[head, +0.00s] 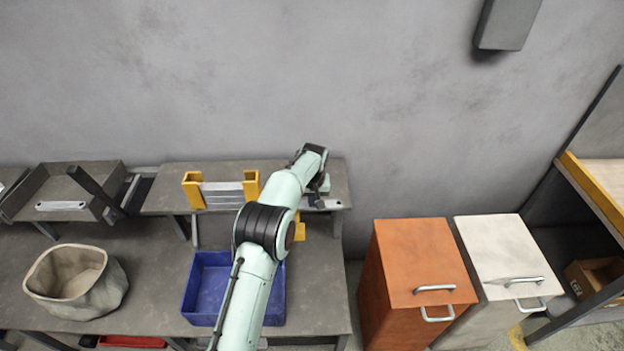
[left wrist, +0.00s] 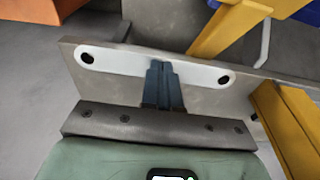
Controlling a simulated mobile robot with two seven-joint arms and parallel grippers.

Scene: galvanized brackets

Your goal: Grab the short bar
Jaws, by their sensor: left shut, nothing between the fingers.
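A short pale metal bar (left wrist: 112,59) with a dark hole near each rounded end lies on the grey raised shelf (left wrist: 80,76) in the left wrist view. In the head view only a bit of the bar (head: 333,204) shows at the shelf's right end, beside my gripper. My left gripper (left wrist: 163,82) is shut and empty, its blue-grey fingers over the middle of the bar and hiding part of it. Whether the fingertips touch the bar I cannot tell. In the head view my left gripper (head: 320,190) is partly hidden by the wrist. My right gripper is not in view.
A yellow rack (head: 193,190) holding longer metal bars (head: 222,188) stands on the shelf left of my wrist. A blue bin (head: 205,280) and a beige sack (head: 75,285) are on the bench below. Orange (head: 415,255) and white (head: 500,250) cabinets stand to the right.

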